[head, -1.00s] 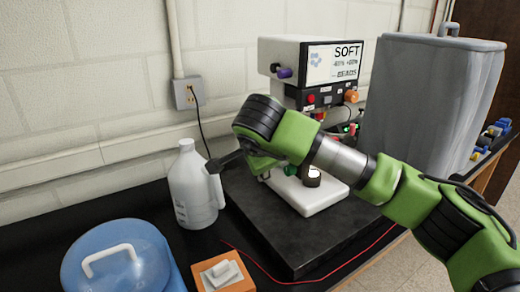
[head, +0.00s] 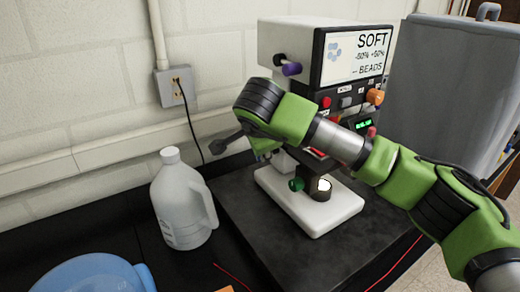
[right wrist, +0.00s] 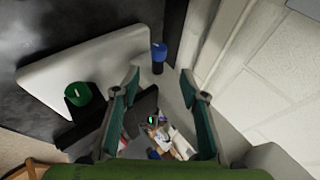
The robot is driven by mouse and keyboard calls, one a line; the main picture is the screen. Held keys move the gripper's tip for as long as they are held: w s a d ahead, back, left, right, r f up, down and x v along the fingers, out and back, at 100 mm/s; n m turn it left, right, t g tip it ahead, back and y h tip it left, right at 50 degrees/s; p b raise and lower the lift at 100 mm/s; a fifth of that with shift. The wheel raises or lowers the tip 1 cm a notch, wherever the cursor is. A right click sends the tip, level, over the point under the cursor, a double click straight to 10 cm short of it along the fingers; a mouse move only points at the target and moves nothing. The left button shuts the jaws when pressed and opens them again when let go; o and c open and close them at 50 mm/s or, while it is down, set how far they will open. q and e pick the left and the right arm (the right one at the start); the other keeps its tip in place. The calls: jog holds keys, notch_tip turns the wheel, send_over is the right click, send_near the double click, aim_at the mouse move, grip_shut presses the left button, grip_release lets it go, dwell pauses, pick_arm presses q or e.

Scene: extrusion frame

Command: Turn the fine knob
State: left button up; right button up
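A white machine (head: 285,42) with a screen reading "SOFT" stands on a dark slab. Its white base (head: 335,210) carries a green knob (head: 296,184), also in the right wrist view (right wrist: 78,94). A blue knob (right wrist: 159,52) shows in the right wrist view, upright beside the white base; I do not see it in the head view. No label shows which knob is the fine one. My right gripper (right wrist: 159,80) is open and empty, its fingertips to either side of the blue knob's line, apparently short of it. My left gripper is out of view.
A purple knob (head: 291,69) and an orange knob (head: 374,96) sit higher on the machine. A white jug (head: 182,205) stands left of the slab (head: 262,225). A blue lid (head: 95,275) is at the lower left. A grey bin (head: 435,85) stands at the right.

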jog(key=p+x, duration=0.4)
jog(key=x, duration=0.6)
jog(key=shift+w+a+f, duration=0.1)
jog(key=shift+w+f, duration=0.05)
jog(key=shift+f, duration=0.25)
jog(key=shift+w+f, duration=0.3)
jog(key=c, duration=1.1)
jog(key=t+y+b, duration=0.1)
jog(key=b, duration=0.7)
jog(key=m+t+b, duration=0.1)
jog(key=t+b, duration=0.1)
jog(key=b, duration=0.6)
jog(key=shift+s+f+y, duration=0.2)
jog(key=shift+f+y, duration=0.15)
jog(key=shift+y, duration=0.05)
jog(key=shift+r+t+b, duration=0.2)
jog(key=shift+t+b, duration=0.1)
jog(key=shift+b, duration=0.05)
